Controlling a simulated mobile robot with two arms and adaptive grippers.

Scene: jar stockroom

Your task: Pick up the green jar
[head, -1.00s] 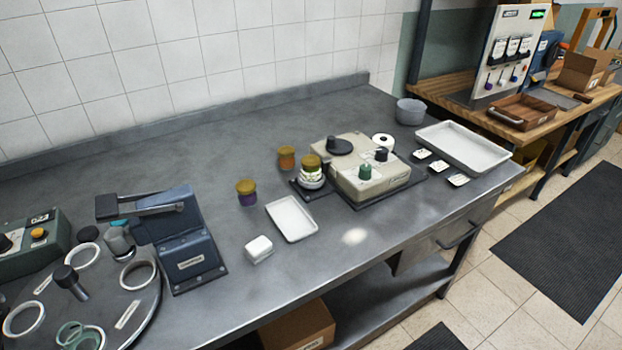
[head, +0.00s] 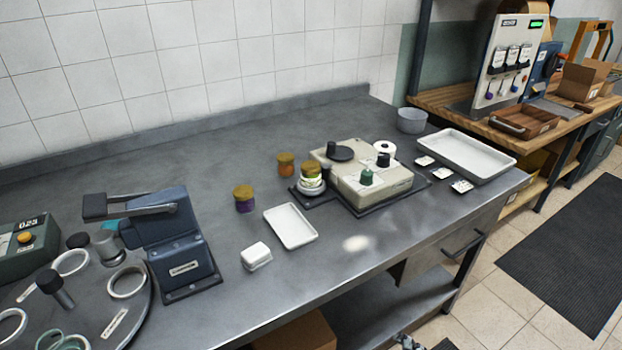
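A jar with a gold-brown lid and what looks like a green body (head: 312,170) stands upright at the left end of the beige machine (head: 368,190) on the grey bench. Its lower part is ringed by pale round pieces. A purple jar (head: 245,204) and an orange jar (head: 286,168), both with similar lids, stand on the bench to its left. My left gripper is not in view. A small dark and light shape, perhaps part of my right gripper (head: 407,342), shows at the bottom edge, away from the jars; its fingers cannot be made out.
A white tray (head: 291,227) and a small white box (head: 256,256) lie in front of the jars. A blue press (head: 184,264) stands to the left. A larger white tray (head: 466,153) and a grey bowl (head: 411,121) are at the right. The bench behind the jars is clear.

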